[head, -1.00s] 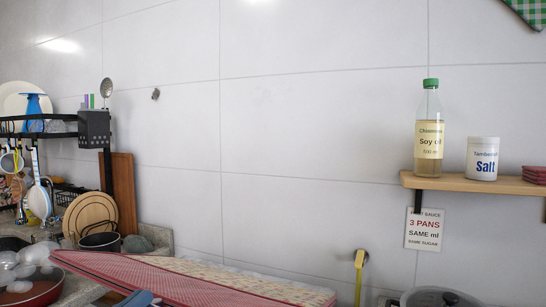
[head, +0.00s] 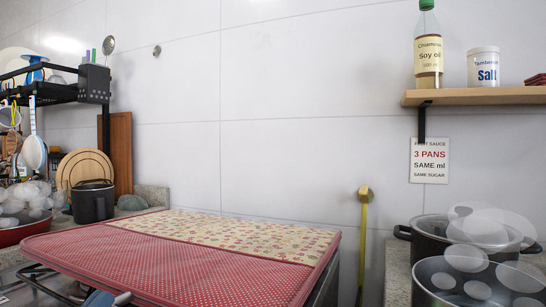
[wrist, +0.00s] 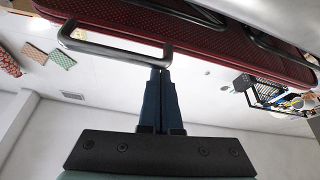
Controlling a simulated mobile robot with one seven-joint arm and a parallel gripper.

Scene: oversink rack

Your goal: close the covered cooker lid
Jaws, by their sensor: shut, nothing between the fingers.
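The cooker lid (head: 200,263) has a red dotted and floral cloth cover. In the head view its top spreads broadly across the lower middle, slightly sloped. I cannot tell whether it lies flush on the cooker. In the wrist view the lid's red edge (wrist: 200,42) crosses the top, with a grey bar handle (wrist: 110,48) in front of it. My gripper (wrist: 160,72) is shut and empty, its dark blue fingertips by the right end of that bar; contact is unclear. In the head view my gripper (head: 103,298) shows only partly, at the lid's front left.
Two dark pots stand at the right, a rear one (head: 430,228) and a front one (head: 428,275), with pale puffs above. A shelf (head: 480,96) holds an oil bottle (head: 429,50) and salt jar (head: 484,68). A black pot (head: 93,202) stands behind the lid's left side.

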